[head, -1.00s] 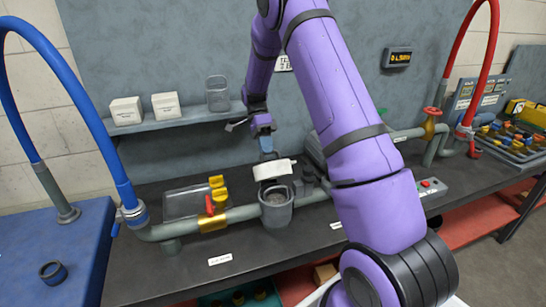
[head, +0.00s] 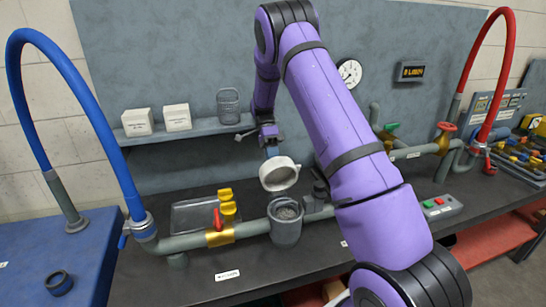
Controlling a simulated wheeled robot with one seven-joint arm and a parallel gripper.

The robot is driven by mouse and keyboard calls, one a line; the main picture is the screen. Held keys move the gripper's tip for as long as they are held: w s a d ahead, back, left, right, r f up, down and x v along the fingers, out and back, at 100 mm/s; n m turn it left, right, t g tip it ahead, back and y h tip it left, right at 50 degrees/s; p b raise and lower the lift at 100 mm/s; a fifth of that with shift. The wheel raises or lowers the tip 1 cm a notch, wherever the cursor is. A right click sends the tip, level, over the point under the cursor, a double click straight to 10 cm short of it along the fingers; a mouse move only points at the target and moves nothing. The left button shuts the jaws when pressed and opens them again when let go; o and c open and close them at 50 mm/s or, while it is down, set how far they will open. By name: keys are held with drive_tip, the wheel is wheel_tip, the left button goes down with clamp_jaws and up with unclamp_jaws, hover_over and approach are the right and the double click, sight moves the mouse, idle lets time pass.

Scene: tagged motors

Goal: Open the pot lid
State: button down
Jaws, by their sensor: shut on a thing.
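The pot (head: 286,227) is a grey cylinder set in the pipe line on the dark bench, with its mouth open and grey material visible inside. Its whitish round lid (head: 279,174) is tilted steeply up above the back of the pot, its hollow underside facing the camera. My gripper (head: 272,152) is at the upper edge of the lid, shut on it. The fingertips are partly hidden by the lid. Whether a hinge joins lid and pot is too small to tell.
A red-handled valve (head: 217,219) and yellow fittings (head: 227,205) stand left of the pot. A button box (head: 436,207) is at right. The bench front is mostly clear.

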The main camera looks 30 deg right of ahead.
drive_tip(key=shift+a+f, duration=0.2)
drive_tip(key=shift+a, duration=0.25)
drive_tip(key=c, duration=1.2)
unclamp_jaws()
drive_tip(key=shift+w, duration=0.1)
drive_tip(key=shift+o, duration=0.2)
drive_tip(key=shift+r, duration=0.1)
drive_tip(key=shift+a+r, duration=0.1)
drive_tip(key=shift+r, duration=0.05)
drive_tip(key=r, duration=0.3)
drive_tip(key=shift+s+d+r, duration=0.1)
drive_tip(key=shift+s+d, duration=0.1)
drive_tip(key=shift+s, duration=0.15)
drive_tip(key=s+a, duration=0.1)
drive_tip(key=s, duration=0.6)
drive_tip(key=s+a+r, duration=0.1)
drive_tip(key=s+a, duration=0.1)
drive_tip(key=s, duration=0.6)
drive_tip(key=shift+a+r, duration=0.15)
drive_tip(key=shift+a, duration=0.15)
